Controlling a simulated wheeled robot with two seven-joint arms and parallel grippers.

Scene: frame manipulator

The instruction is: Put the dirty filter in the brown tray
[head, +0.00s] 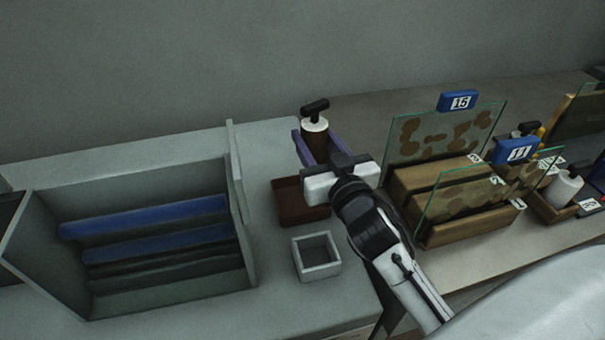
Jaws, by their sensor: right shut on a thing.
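The brown tray (287,205) is a small dark red-brown open tray on the grey counter, partly covered by my right gripper. My right gripper (327,186) is over the tray's right side, with its white body and dark wrist seen from above. I cannot pick out the dirty filter for sure. Brown-blotched glass panes stand in wooden holders to the right, with blue tags marked 15 (459,101) and 11 (516,150). My left gripper is not in view.
A white square open box (316,274) sits just in front of the brown tray. A large grey bin (236,190) with blue bars is at left. Small bottles (563,188) stand far right.

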